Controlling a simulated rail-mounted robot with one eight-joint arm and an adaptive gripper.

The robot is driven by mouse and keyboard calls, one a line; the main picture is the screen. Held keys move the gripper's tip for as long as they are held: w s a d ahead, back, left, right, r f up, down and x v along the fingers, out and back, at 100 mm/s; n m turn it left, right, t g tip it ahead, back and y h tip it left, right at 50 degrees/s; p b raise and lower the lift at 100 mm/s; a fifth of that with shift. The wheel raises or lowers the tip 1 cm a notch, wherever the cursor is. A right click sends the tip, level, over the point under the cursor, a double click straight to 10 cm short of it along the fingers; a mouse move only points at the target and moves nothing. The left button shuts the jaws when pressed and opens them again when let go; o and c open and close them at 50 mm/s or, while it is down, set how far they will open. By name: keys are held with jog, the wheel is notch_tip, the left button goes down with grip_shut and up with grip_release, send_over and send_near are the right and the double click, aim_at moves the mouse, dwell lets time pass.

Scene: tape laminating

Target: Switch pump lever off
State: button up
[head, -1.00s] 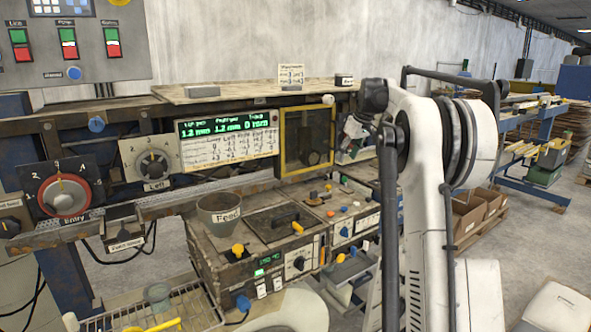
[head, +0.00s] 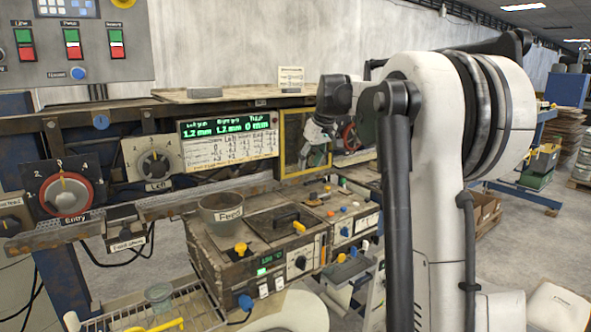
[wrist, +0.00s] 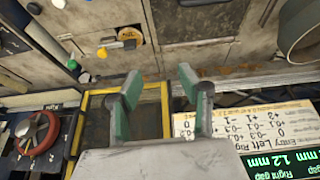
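My gripper (head: 318,143) is in front of the yellow-framed window (head: 282,150) in the head view. In the wrist view my gripper (wrist: 161,88) shows two green-sided fingers spread apart with nothing between them. No lever is clearly labelled as the pump lever.
The green display (head: 227,125) and printed table (head: 230,150) are just left of the gripper. A grey Feed pot (head: 221,207) stands on the box. Red Entry (head: 66,194) and grey Left (head: 153,164) dials are further left. A control panel (head: 75,45) hangs upper left.

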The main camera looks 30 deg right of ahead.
jog(key=shift+s+a+b, duration=0.1)
jog(key=shift+s+a, duration=0.1)
jog(key=shift+a, duration=0.6)
jog(key=shift+s+a+b, duration=0.1)
jog(key=shift+s+a, duration=0.1)
jog(key=shift+a, duration=0.6)
jog(key=shift+s+a+b, duration=0.1)
jog(key=shift+s+a, duration=0.1)
jog(key=shift+a, duration=0.6)
jog(key=s+a+f+t, duration=0.1)
jog(key=s+a+f, duration=0.1)
jog(key=s+a, duration=1.6)
jog(key=s+a+f, duration=0.6)
jog(key=s+f, duration=0.1)
jog(key=s, duration=0.1)
jog(key=s+a+f+t, duration=0.1)
jog(key=s+a+f, duration=0.5)
jog(key=s, duration=0.3)
jog(key=shift+a+f+m, duration=0.3)
jog(key=shift+f, duration=0.1)
